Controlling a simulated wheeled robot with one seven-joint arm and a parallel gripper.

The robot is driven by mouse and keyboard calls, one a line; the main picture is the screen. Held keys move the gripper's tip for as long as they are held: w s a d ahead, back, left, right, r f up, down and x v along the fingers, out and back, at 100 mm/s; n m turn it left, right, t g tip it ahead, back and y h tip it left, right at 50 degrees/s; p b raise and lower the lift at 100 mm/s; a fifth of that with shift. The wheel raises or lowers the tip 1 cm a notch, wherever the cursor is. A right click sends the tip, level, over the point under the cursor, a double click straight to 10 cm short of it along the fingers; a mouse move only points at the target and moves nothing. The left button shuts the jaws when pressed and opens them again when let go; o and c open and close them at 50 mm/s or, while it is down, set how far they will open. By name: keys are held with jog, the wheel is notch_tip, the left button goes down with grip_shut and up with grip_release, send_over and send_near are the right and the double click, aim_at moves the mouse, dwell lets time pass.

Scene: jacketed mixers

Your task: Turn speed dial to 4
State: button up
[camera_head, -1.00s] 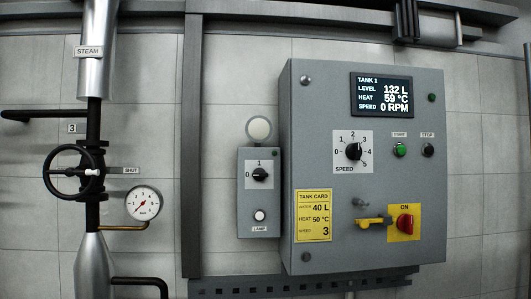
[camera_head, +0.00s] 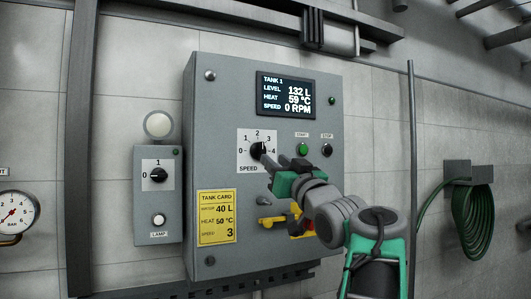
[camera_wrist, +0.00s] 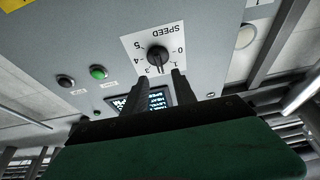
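The speed dial (camera_head: 258,151) is a black knob on a white plate with numbers around it, on the grey control panel (camera_head: 222,110). The dial also shows in the wrist view (camera_wrist: 158,56), upside down, just beyond my fingertips. My gripper (camera_head: 277,164) is just below and right of the dial in the head view. In the wrist view my gripper (camera_wrist: 157,80) has its two dark fingers apart with nothing between them. The display (camera_head: 286,95) reads speed 0 RPM.
A green start button (camera_head: 303,150) and a dark stop button (camera_head: 327,150) are right of the dial. The red and yellow main switch is partly hidden behind my arm. A yellow tank card (camera_head: 216,217) reads speed 3. A lamp box (camera_head: 158,195) stands left of the panel.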

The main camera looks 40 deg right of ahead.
aim_at(263, 147)
jog(key=p+x, duration=0.1)
jog(key=x, duration=0.1)
jog(key=p+x, duration=0.1)
jog(key=x, duration=0.1)
jog(key=p+x, duration=0.1)
jog(key=x, duration=0.2)
jog(key=shift+s+r, duration=0.15)
jog(key=shift+r, duration=0.1)
jog(key=shift+w+d, duration=0.15)
jog(key=shift+w, duration=0.25)
grip_shut()
